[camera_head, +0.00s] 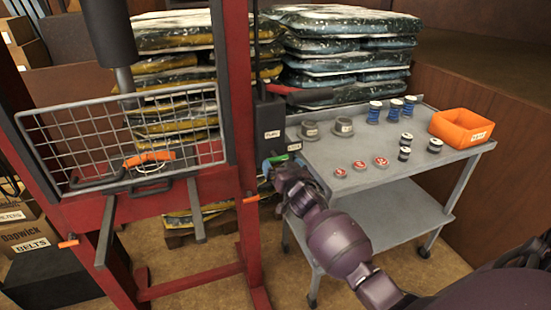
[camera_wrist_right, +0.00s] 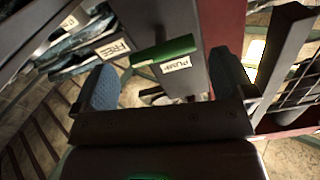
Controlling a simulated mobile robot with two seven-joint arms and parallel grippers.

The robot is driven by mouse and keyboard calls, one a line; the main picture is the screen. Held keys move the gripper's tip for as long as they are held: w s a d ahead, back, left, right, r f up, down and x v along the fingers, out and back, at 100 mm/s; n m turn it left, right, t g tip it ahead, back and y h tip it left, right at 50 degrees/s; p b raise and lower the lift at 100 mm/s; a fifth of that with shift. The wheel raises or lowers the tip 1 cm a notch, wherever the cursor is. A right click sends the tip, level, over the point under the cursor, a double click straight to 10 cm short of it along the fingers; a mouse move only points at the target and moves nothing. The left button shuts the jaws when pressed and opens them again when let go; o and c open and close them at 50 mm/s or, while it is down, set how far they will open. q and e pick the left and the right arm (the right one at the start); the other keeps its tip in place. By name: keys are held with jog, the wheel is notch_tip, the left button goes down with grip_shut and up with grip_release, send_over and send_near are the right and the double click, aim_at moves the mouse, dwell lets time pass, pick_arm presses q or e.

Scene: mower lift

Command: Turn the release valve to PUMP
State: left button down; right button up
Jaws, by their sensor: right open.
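The release valve has a green handle (camera_head: 277,159) low on the black pump body (camera_head: 269,114), beside the red post. In the right wrist view the green handle (camera_wrist_right: 163,51) lies just above the PUMP label (camera_wrist_right: 176,65), with the FREE label (camera_wrist_right: 113,49) to its left. My right gripper (camera_head: 268,172) is at the valve in the head view, partly hidden by its own wrist. In the wrist view its two blue-grey fingers (camera_wrist_right: 164,82) are apart, and the handle lies across the space ahead of them. I cannot tell whether they touch it. My left gripper is not in view.
A red lift frame (camera_head: 243,200) with a wire mesh guard (camera_head: 90,130) stands to the left. A grey cart (camera_head: 385,160) on the right holds cans, spools and an orange bin (camera_head: 461,128). Stacked bags (camera_head: 345,55) stand behind. A bar with a red grip (camera_head: 302,94) sticks out above the valve.

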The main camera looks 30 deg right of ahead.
aim_at(276, 155)
jog(key=shift+b+x, duration=0.4)
jog(key=shift+x, duration=2.35)
jog(key=shift+a, duration=0.1)
jog(key=c, duration=0.6)
jog(key=shift+o, duration=0.2)
